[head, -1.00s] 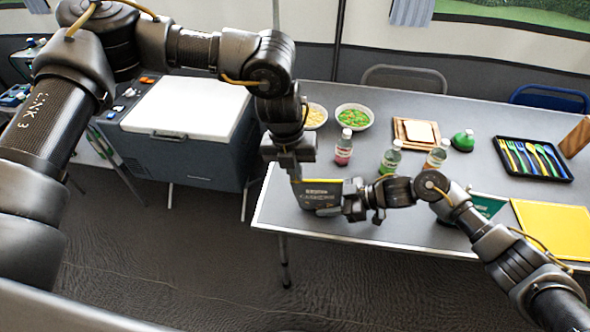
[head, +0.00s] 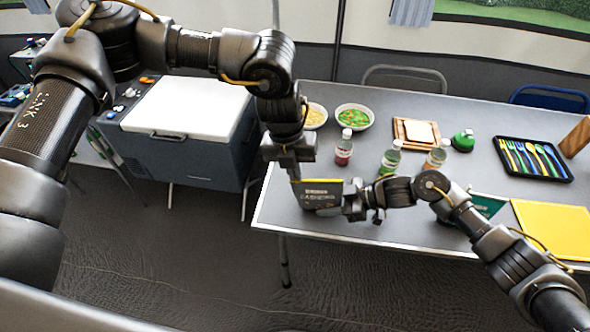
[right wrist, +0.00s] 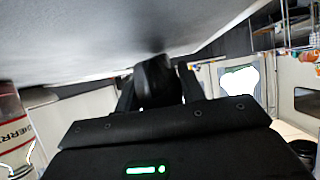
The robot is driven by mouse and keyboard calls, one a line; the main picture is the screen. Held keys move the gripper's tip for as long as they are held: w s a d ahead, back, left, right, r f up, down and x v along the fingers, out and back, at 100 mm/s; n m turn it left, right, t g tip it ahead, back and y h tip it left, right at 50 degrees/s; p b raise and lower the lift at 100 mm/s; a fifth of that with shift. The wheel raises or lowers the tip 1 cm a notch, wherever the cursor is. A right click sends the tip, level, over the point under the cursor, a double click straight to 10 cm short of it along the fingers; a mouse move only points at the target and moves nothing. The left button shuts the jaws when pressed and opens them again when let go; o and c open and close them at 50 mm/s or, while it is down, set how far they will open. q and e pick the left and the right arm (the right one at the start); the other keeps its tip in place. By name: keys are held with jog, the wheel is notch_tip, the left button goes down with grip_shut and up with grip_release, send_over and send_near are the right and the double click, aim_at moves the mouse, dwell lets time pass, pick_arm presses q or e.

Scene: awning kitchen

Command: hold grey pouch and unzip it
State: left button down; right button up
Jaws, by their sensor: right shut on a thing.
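The grey pouch (head: 321,193) stands at the near left part of the table, with pale lettering on its front and a yellow line along its top edge. My left gripper (head: 295,175) points down at the pouch's upper left corner; its fingertips are too small and covered to tell whether they grip. My right gripper (head: 346,204) is shut on the pouch's right side. In the right wrist view my right gripper (right wrist: 155,85) has its fingers around a dark piece that I take for the pouch's edge.
Behind the pouch stand a red-filled bottle (head: 343,147), a green-filled bottle (head: 390,158) and an orange-filled bottle (head: 436,154). A yellow board (head: 553,228) and a cutlery tray (head: 534,172) lie right. The table's front edge is close.

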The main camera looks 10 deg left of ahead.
pick_arm(q)
jog(key=d, duration=0.3)
jog(key=d+r, duration=0.1)
jog(key=d, duration=0.5)
jog(key=shift+w+r, duration=0.1)
jog(key=shift+r, duration=0.05)
jog(key=shift+a, duration=0.1)
jog(key=c, duration=1.6)
grip_release()
jog(key=r, duration=0.4)
jog(key=a+r, duration=0.1)
jog(key=r, duration=0.7)
jog(key=shift+a, duration=0.35)
